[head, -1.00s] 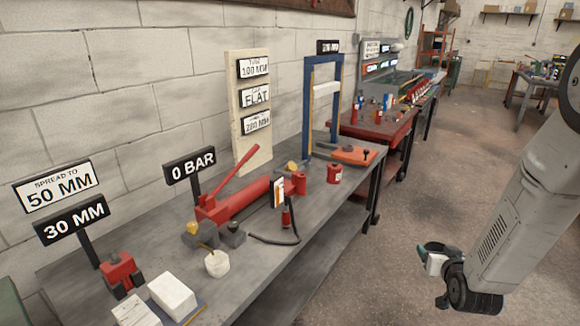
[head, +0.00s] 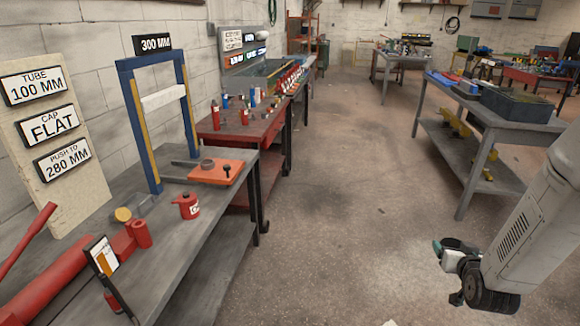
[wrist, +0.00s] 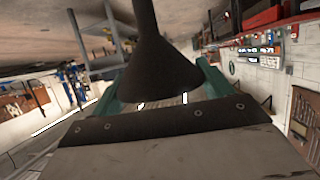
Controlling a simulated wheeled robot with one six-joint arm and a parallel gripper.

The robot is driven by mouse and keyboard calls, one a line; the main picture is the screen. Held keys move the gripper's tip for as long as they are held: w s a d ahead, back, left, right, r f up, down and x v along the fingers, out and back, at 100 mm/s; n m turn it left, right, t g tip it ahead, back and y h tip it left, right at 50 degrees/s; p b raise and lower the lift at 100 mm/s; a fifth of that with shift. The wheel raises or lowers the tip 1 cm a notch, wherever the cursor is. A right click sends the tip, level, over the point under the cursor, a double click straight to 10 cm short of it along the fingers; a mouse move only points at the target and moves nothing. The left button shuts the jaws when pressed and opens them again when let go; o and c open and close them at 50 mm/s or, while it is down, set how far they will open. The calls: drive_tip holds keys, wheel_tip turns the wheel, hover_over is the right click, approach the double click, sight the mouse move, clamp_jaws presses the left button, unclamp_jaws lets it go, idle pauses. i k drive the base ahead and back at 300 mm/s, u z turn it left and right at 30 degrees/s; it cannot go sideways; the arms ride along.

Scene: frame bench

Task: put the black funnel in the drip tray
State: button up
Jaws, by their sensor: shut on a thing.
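My gripper (head: 448,272) hangs over open floor at the right of the head view. In the wrist view, its greenish fingers (wrist: 208,78) are shut on the black funnel (wrist: 155,72), whose wide cone faces the gripper and whose narrow stem points away. In the head view the funnel is hard to tell from the dark gripper parts. A dark, box-like tray (head: 518,107) stands on the grey table at the right; I cannot tell if it is the drip tray. An orange flat tray (head: 210,175) with small dark parts on it lies on the left bench.
The left grey bench (head: 170,270) carries a blue press frame (head: 135,130), red cans and a red cylinder. A red bench (head: 240,135) stands behind it. The grey table (head: 430,95) at the right has a lower shelf. The floor (head: 340,180) between is clear.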

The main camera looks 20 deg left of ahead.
sight(136, 210)
drive_tip(key=z, duration=0.1)
drive_tip(key=i, duration=0.75)
drive_tip(key=u, duration=0.8)
drive_tip(key=i, duration=0.7)
drive_tip(key=u, duration=0.8)
drive_tip(key=i, duration=1.1)
drive_tip(key=u, duration=0.05)
